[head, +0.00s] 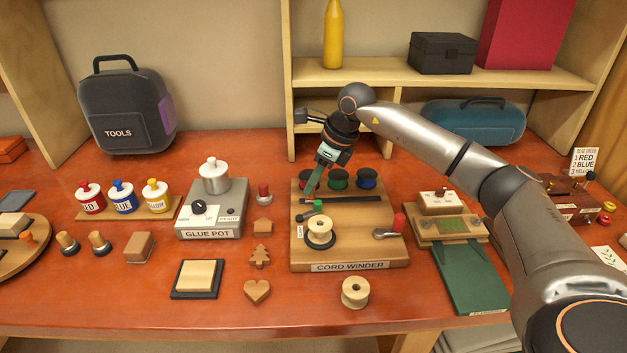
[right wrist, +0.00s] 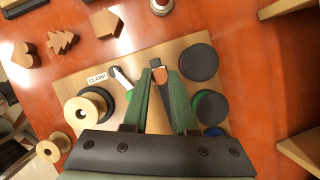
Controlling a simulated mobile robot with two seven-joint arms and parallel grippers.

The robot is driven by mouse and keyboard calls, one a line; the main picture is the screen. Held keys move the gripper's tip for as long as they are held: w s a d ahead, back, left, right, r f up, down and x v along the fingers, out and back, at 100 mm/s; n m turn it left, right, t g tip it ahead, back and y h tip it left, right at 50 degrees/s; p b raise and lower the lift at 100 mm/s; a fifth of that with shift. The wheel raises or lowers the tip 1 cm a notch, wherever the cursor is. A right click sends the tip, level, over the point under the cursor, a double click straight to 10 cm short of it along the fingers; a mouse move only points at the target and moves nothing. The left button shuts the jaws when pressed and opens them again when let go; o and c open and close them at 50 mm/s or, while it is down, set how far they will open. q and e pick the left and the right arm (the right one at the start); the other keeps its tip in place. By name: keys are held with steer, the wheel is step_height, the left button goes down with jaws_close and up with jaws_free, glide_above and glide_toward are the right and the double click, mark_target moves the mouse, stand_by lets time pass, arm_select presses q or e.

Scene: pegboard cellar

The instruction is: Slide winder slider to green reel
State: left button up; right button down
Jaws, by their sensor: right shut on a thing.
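The cord winder (head: 350,255) is a wooden board with a red reel (head: 304,182), a green reel (head: 338,179) and a blue reel (head: 367,178) in a row at its back. A dark rail (head: 345,198) runs in front of them. My right gripper (head: 311,190) is shut at the rail's left end, in front of the red reel. In the right wrist view its green fingers hold the slider, whose small orange-brown top (right wrist: 160,77) shows between the fingertips. The fingers hide the rest of the slider. My left gripper is out of view.
A pale spool (head: 319,232), a small green cylinder (head: 318,205) and a red-handled crank (head: 398,222) stand on the board in front of the rail. The glue pot (head: 212,212) is to the left. A shelf (head: 420,78) rises behind.

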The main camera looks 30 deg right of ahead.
stand_by(0.5)
glide_above(344, 200)
steer(key=shift+d, duration=0.1)
steer(key=shift+w, duration=0.1)
steer(key=c, duration=0.7)
jaws_free()
steer(key=v, duration=1.2)
steer(key=shift+r, duration=0.25)
